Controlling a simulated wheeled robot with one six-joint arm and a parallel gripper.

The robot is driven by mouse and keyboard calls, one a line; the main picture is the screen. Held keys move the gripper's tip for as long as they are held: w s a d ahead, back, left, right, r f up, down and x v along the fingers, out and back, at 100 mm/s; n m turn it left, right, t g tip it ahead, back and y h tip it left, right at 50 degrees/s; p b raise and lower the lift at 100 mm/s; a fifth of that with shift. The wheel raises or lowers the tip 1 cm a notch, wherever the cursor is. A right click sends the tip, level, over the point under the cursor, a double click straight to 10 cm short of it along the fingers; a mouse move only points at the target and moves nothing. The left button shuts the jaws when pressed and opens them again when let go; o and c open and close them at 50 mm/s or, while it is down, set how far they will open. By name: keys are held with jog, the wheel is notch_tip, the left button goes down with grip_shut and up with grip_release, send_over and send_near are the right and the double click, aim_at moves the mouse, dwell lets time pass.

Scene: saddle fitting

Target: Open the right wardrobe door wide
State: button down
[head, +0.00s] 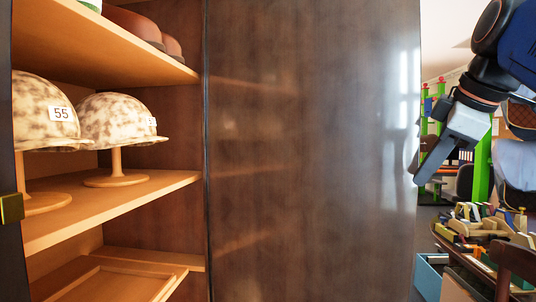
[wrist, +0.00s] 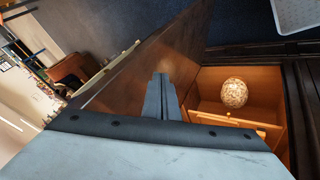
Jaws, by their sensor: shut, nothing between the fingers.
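The right wardrobe door (head: 310,150) is a dark brown glossy panel standing open beside the lit shelves, filling the middle of the head view. In the wrist view it (wrist: 150,62) runs diagonally, with the wardrobe interior (wrist: 208,82) to its right. My gripper (head: 422,178) is by the door's free right edge in the head view, its fingers pointing down and left. In the wrist view its fingers (wrist: 160,92) are together and empty, seen against the door panel. I cannot tell whether they touch it.
Spotted helmets (head: 112,118) on wooden stands fill the wardrobe shelf (head: 120,208). A brass fitting (head: 11,208) shows at the far left edge. A cluttered bench (head: 485,238) and a blue bin (head: 428,277) stand beyond the door at right. A pale tray (wrist: 298,14) lies at the wrist view's top right.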

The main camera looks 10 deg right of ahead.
aim_at(407, 190)
jog(key=shift+w+d+f, duration=0.4)
jog(key=shift+w, duration=0.4)
jog(key=shift+w+d+f, duration=0.35)
jog(key=shift+w, duration=0.5)
jog(key=shift+w+d+f, duration=0.4)
jog(key=shift+w, duration=0.4)
jog(key=shift+w+d, duration=0.1)
jog(key=shift+w+d, duration=0.15)
jog(key=w+d+n+y, duration=0.1)
jog(key=w+d, duration=0.3)
jog(key=w, duration=0.4)
jog(key=w+d+n+y, duration=0.1)
jog(key=w+d, duration=0.3)
jog(key=w, duration=0.5)
jog(key=w+d+n, duration=0.2)
jog(key=w+d, duration=0.2)
jog(key=w, duration=0.4)
jog(key=shift+w+d+g+y, duration=0.25)
jog(key=shift+w+g+y, duration=0.05)
jog(key=shift+w+y, duration=0.1)
